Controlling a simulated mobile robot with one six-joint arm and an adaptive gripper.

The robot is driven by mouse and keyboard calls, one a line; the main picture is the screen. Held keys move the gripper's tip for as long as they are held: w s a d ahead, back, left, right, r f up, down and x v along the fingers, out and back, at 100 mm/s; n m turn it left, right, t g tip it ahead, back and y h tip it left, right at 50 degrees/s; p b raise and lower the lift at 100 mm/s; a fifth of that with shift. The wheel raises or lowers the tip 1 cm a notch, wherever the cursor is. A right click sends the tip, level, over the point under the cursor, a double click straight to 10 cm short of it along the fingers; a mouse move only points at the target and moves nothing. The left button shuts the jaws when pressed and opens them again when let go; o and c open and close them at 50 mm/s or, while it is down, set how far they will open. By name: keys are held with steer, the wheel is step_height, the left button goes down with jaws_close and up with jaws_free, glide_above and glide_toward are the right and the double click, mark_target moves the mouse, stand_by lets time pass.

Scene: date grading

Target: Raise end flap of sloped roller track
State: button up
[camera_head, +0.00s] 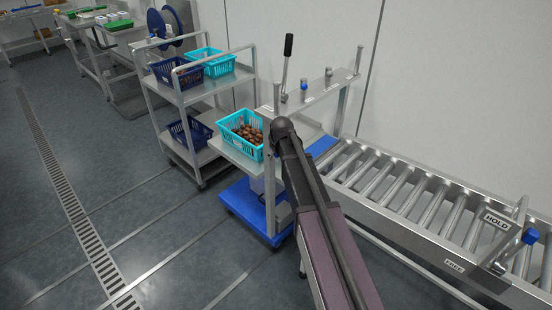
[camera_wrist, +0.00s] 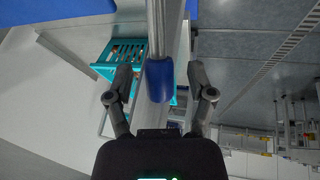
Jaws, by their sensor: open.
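The sloped roller track (camera_head: 400,187) runs across the right of the head view, with metal rollers between steel rails. A blue plate (camera_head: 321,147) shows at its left end, partly behind my arm; I cannot tell for sure that it is the end flap. In the wrist view, my gripper (camera_wrist: 162,92) is open, one finger on each side of a metal bar with a blue rounded tip (camera_wrist: 158,78). The fingers look apart from the bar; its depth between them is unclear. In the head view, my arm hides my gripper.
A teal basket of dates (camera_head: 242,134) stands on a shelf beside my arm; a teal basket (camera_wrist: 124,58) also shows in the wrist view. A lever with a blue knob (camera_head: 530,237) is by HOLD and FREE labels. A cart (camera_head: 190,97) stands left. The floor at left is clear.

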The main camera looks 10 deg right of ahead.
steer(key=shift+w+f, duration=0.2)
steer(key=shift+f, duration=0.15)
jaws_close()
steer(key=shift+a, duration=0.15)
